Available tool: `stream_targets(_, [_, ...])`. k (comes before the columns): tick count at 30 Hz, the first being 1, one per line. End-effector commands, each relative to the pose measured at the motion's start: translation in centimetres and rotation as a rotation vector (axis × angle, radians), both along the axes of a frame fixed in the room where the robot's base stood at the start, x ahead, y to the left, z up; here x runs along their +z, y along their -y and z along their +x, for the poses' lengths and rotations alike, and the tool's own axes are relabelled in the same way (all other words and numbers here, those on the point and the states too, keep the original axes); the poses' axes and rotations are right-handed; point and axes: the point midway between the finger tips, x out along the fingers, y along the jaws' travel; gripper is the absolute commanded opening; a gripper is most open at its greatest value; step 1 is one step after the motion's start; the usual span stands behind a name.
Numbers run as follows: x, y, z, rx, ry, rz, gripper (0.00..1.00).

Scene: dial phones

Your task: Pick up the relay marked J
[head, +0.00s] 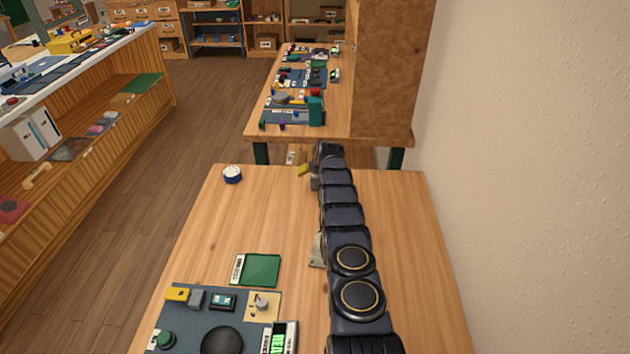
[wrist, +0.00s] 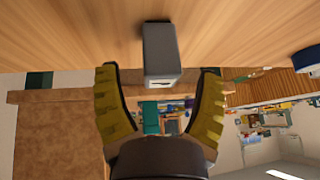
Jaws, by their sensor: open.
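My gripper (wrist: 158,72) is open in the wrist view, with a yellow ridged finger on each side. A grey block (wrist: 161,50) stands on the wooden table between and just beyond the fingertips, with a visible gap on both sides. No letter can be read on it, so I cannot tell whether it is the relay marked J. In the head view, one yellow finger (head: 304,169) shows at the far end of my arm, near the table's far edge. A small grey piece (head: 314,183) shows beside it, partly hidden by my arm.
A blue and white round item (head: 232,175) stands at the table's far left. A green tray (head: 260,270) and a dark mat (head: 190,330) with several small devices lie nearer. The table (head: 265,215) between is clear. A wall (head: 530,180) rises on the right.

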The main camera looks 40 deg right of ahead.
Motion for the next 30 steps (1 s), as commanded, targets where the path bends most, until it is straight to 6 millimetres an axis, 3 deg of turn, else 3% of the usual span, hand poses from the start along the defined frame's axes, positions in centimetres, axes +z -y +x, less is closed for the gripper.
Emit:
stream_targets(8, [-0.11, -0.02, 0.00, 0.000, -0.001, 0.001, 0.69])
stream_targets(13, [-0.10, -0.02, 0.00, 0.000, -0.001, 0.001, 0.01])
stream_targets(30, [0.22, -0.08, 0.02, 0.001, -0.003, 0.003, 0.00])
